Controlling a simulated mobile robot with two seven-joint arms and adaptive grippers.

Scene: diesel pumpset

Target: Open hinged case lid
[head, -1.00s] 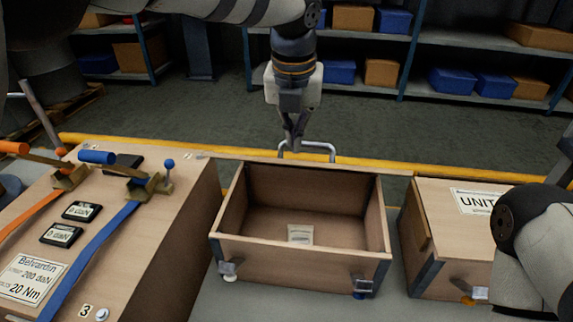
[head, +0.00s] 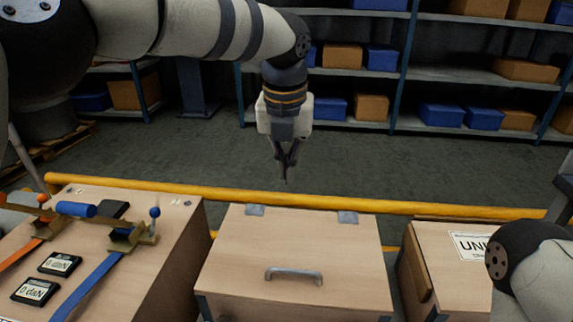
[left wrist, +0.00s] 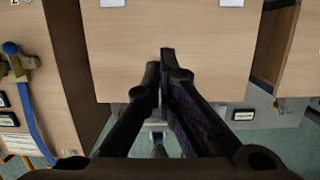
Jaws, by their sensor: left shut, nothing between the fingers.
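The wooden case (head: 290,265) stands in the lower middle of the head view with its lid down. Two grey hinges (head: 347,217) sit at its far edge, and a grey handle (head: 294,272) sits on top towards the near side. My left gripper (head: 287,177) points down, shut and empty, and appears apart from the handle, near the far edge in the picture. In the left wrist view its fingers (left wrist: 164,58) are together over the pale lid (left wrist: 205,45) and hide part of its near edge. My right gripper is out of view.
A wooden bench with levers (head: 130,235) and gauges (head: 60,264) stands left. Another labelled case (head: 440,255) stands close on the right, partly behind my right arm. A yellow rail (head: 400,207) runs behind; open floor lies beyond, before shelves.

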